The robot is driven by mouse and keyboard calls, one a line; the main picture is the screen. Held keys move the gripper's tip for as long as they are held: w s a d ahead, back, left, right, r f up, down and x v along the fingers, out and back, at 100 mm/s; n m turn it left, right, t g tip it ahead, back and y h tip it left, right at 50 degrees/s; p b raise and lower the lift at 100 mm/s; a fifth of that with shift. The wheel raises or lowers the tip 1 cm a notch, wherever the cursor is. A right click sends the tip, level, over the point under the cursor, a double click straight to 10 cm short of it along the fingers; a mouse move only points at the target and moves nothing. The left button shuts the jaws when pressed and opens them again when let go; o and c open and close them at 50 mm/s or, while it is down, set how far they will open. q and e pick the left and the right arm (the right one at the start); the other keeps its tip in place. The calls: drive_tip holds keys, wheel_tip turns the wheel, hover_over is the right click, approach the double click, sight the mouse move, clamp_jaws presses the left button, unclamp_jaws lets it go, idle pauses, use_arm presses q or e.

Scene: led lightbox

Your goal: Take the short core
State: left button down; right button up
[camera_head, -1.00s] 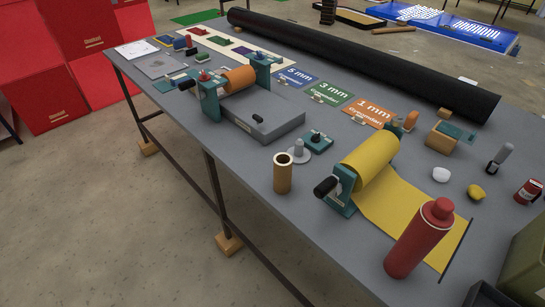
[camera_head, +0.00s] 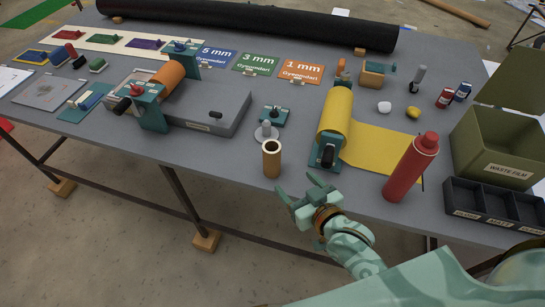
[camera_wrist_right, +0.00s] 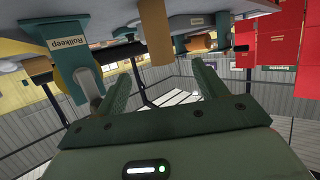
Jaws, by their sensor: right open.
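The short core (camera_head: 272,161), a tan hollow tube, stands upright near the front edge of the grey table in the head view. My right gripper (camera_head: 300,188) is in front of the table edge, a little to the right of the core and apart from it. Its jaws are open with nothing between them. In the right wrist view, which looks upside down, the open fingers (camera_wrist_right: 165,85) point toward the table, and a brown cylinder (camera_wrist_right: 155,30) that looks like the core shows beyond them. My left gripper is not in view.
Right of the core stands a teal holder with a yellow roll (camera_head: 335,112), then a red bottle (camera_head: 411,167). A grey disc with a post (camera_head: 266,133) is just behind the core. A black tray (camera_head: 490,203) and a green waste bin (camera_head: 495,150) are at right.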

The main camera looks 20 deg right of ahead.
sight(276, 162)
drive_tip(key=b+x, duration=0.1)
drive_tip(key=x, duration=0.8)
drive_tip(key=shift+a+f, duration=0.1)
drive_tip(key=shift+f, duration=0.1)
drive_tip(key=b+x, duration=0.1)
drive_tip(key=x, duration=0.5)
drive_tip(key=shift+d+f+b, duration=0.15)
drive_tip(key=shift+d+b, duration=0.05)
drive_tip(key=shift+b, duration=0.2)
drive_tip(key=shift+s, duration=0.15)
drive_tip(key=shift+c, duration=1.2)
drive_tip(key=c, duration=0.8)
